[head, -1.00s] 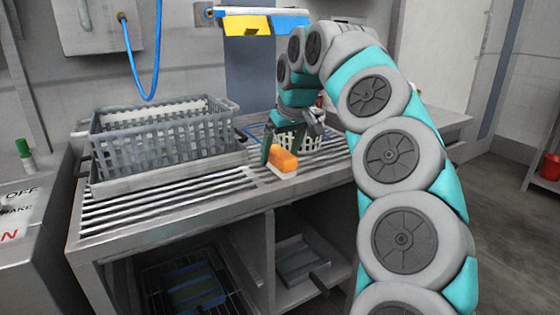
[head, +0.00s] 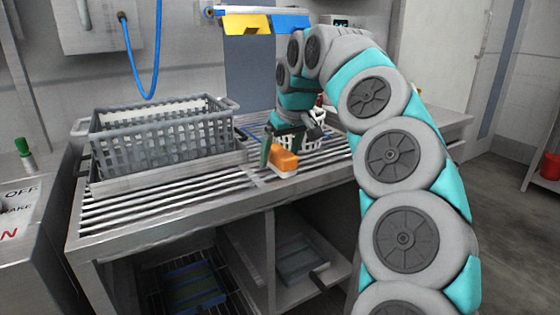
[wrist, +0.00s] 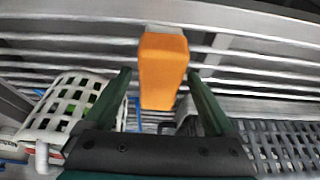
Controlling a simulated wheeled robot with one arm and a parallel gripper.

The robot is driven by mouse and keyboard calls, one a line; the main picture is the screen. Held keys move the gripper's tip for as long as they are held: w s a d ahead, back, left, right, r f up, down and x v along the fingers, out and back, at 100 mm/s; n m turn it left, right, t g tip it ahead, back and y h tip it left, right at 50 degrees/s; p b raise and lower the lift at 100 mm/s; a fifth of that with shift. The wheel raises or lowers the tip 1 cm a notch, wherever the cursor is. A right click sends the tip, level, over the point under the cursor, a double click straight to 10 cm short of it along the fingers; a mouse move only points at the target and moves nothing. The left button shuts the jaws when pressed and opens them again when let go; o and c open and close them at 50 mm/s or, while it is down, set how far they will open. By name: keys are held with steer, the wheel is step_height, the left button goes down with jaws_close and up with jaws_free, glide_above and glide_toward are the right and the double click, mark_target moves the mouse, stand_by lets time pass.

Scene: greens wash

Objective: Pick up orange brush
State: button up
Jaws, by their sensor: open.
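The orange brush (head: 283,157) lies on the slatted metal bench, with a pale strip along its lower side. In the wrist view its orange block (wrist: 163,70) sits upright in the picture, between and slightly beyond the tips of my gripper (wrist: 158,78). My gripper (head: 268,150) is open, and its two green fingers stand on either side of the brush with gaps showing. In the head view one finger shows just left of the brush; the other finger is hidden or hard to make out.
A grey crate (head: 163,137) stands on the bench at the left. The bench slats (head: 160,207) in front are clear.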

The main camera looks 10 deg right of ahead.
jaws_close()
stand_by(0.7)
